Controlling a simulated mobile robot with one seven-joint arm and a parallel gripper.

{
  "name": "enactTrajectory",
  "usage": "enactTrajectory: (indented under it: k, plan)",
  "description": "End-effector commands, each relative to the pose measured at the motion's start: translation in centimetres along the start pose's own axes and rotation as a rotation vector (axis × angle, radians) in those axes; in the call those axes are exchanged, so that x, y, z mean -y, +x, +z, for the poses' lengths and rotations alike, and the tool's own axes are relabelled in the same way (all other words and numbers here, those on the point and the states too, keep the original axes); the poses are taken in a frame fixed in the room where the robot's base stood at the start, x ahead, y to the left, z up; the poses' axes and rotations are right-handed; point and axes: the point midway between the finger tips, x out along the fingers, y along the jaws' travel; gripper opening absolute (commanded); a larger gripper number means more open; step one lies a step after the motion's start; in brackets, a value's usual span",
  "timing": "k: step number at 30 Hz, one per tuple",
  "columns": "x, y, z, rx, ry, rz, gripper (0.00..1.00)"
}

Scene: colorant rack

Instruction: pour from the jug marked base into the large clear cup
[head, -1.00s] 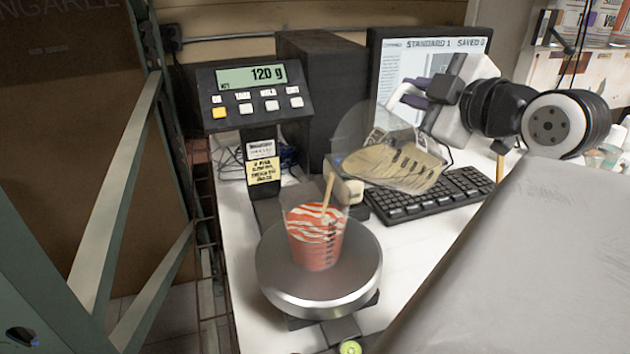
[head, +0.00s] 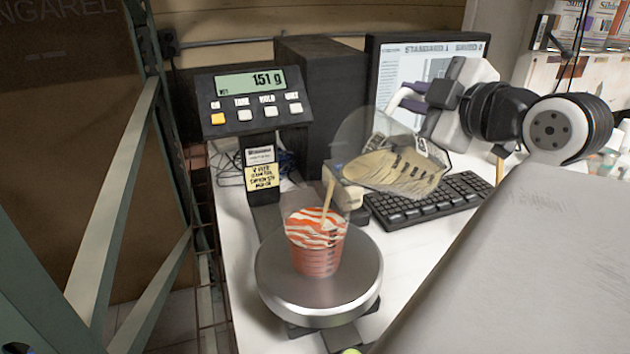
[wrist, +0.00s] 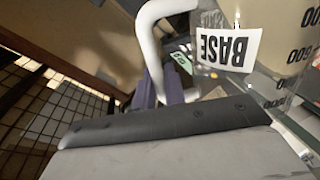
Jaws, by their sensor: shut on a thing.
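The jug marked base (head: 398,168) is clear, holds cream-coloured liquid, and is tipped far over to the left. Its BASE label also shows in the wrist view (wrist: 228,48). My gripper (head: 418,98) is shut on the jug's handle. The jug's mouth is above and right of the large clear cup (head: 316,262), apart from it. The cup stands upright on the scale pan and holds red-orange content with white streaks on top. A thin pale stick or stream (head: 328,200) rises from the cup toward the jug; I cannot tell which.
The scale pan (head: 283,296) is round and metal; its display (head: 252,82) reads about 151 g. A keyboard (head: 430,200) lies below the jug, with a monitor (head: 388,75) behind. A green metal frame (head: 118,190) stands at the left.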

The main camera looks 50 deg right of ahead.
Motion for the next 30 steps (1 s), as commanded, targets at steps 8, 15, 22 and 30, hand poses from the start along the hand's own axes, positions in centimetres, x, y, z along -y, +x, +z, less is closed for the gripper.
enactTrajectory:
  k: [8,15,22,30]
  plan:
    - [-0.11,-0.26,-0.13,0.001,-0.007,0.003,0.00]
    - [-0.13,-0.44,-0.16,0.002,-0.013,0.003,0.00]
    - [-0.15,-0.62,-0.20,0.003,-0.018,0.003,0.00]
    - [-0.18,-0.81,-0.25,0.004,-0.024,0.003,0.00]
